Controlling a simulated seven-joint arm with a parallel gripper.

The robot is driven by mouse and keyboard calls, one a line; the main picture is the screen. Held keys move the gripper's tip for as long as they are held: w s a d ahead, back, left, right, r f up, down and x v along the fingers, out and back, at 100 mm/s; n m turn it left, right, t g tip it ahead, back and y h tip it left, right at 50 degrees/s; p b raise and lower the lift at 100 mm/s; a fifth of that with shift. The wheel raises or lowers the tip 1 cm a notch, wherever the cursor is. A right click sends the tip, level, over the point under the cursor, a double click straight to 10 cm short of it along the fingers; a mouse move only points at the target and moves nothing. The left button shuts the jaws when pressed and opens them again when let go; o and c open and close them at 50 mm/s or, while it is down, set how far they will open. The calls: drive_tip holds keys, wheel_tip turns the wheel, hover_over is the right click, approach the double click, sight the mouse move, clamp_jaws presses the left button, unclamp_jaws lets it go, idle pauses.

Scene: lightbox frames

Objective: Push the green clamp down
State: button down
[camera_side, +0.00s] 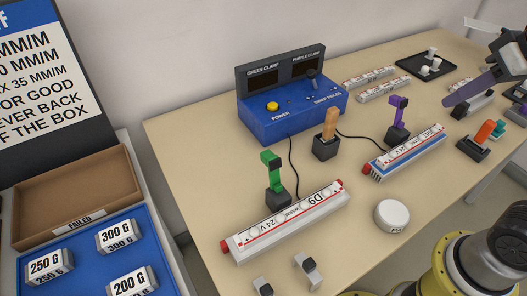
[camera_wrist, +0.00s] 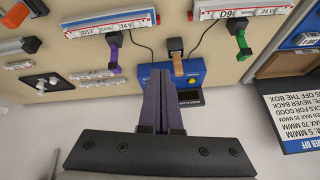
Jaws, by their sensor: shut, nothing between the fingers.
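The green clamp (camera_side: 271,163) stands upright on a dark base in the side view, just behind the D9 strip (camera_side: 290,221). In the wrist view the green clamp (camera_wrist: 242,42) is at the upper right, beside the D9 strip (camera_wrist: 240,12). My gripper (camera_side: 449,101) is at the right edge of the side view, high over the table and far from the green clamp. Its fingers (camera_wrist: 158,72) are together and empty in the wrist view. Most of my gripper's body is cut off in the side view.
A blue control box (camera_side: 290,112) with a yellow button stands at the back. An orange-handled block (camera_side: 326,137) and the purple clamp (camera_side: 398,118) stand between the green clamp and my gripper. A second strip (camera_side: 405,150), a white round puck (camera_side: 392,216) and a black tray (camera_side: 426,66) are also on the table.

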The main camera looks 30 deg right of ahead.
sight(271, 170)
drive_tip(key=w+a+r+g, duration=0.1)
drive_tip(key=w+a+r, duration=0.1)
drive_tip(key=w+a, duration=0.6)
drive_tip(key=w+a+r+g, duration=0.15)
drive_tip(key=w+a, duration=0.25)
drive_tip(key=w, duration=0.7)
drive_tip(key=w+a+f+n, duration=0.1)
drive_tip(key=w+a+f, duration=0.45)
drive_tip(key=a, duration=0.35)
drive_tip(key=w+a+f+n+g, duration=0.1)
drive_tip(key=a+f, duration=0.1)
drive_tip(key=f, duration=0.6)
drive_tip(key=a+f+g, duration=0.1)
drive_tip(key=a+f, duration=0.2)
drive_tip(key=f, duration=0.4)
drive_tip(key=shift+s+d+r+t, duration=0.1)
drive_tip(key=shift+s+r+t, duration=0.1)
drive_tip(key=shift+s, duration=0.75)
drive_tip(key=shift+s+d+r+t, duration=0.1)
drive_tip(key=shift+s+r, duration=0.1)
drive_tip(key=shift+s, duration=0.75)
drive_tip(key=shift+s+r+t, duration=0.15)
drive_tip(key=shift+s+t, duration=0.1)
drive_tip(key=shift+t, duration=0.4)
